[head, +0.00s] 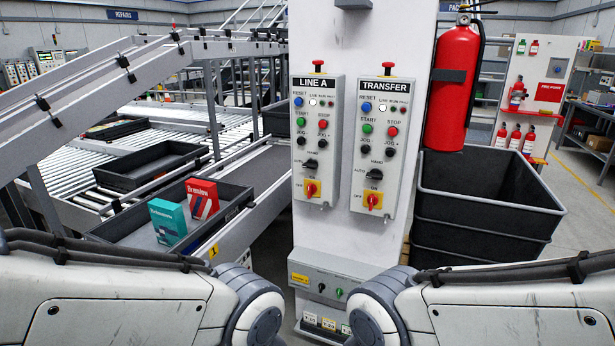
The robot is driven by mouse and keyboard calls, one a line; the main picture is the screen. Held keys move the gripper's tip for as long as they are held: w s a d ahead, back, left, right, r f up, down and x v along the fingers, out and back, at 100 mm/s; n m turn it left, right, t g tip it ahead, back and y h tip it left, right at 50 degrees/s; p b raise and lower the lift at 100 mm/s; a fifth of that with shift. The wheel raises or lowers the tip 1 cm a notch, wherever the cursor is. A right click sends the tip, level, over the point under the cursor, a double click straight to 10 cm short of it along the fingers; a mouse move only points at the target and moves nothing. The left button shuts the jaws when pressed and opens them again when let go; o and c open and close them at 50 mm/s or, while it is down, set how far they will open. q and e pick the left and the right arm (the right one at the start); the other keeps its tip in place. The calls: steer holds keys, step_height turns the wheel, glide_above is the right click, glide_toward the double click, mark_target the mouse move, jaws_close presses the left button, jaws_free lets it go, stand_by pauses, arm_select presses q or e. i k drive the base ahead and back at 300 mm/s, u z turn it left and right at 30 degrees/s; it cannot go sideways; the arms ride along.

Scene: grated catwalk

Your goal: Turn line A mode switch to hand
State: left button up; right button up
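The LINE A panel (317,140) is a grey box on the left of the white column. Its mode switch (311,163) is a small black knob low on the panel, between the push buttons and the red and yellow rotary switch (311,188). AUTO is printed at the knob's left and HAND above it. The knob is too small to tell surely which mark it points at. Only my arms' white links show at the bottom left and right. Both grippers are out of view, and nothing touches the panel.
The similar TRANSFER panel (381,146) hangs close at the right. A conveyor with a tray (130,225) holding teal (168,221) and red (202,198) boxes is at the left. A lower grey box (326,280) projects from the column.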

mark_target(313, 164)
steer(key=u, duration=0.45)
steer(key=i, duration=1)
steer(key=z, duration=0.55)
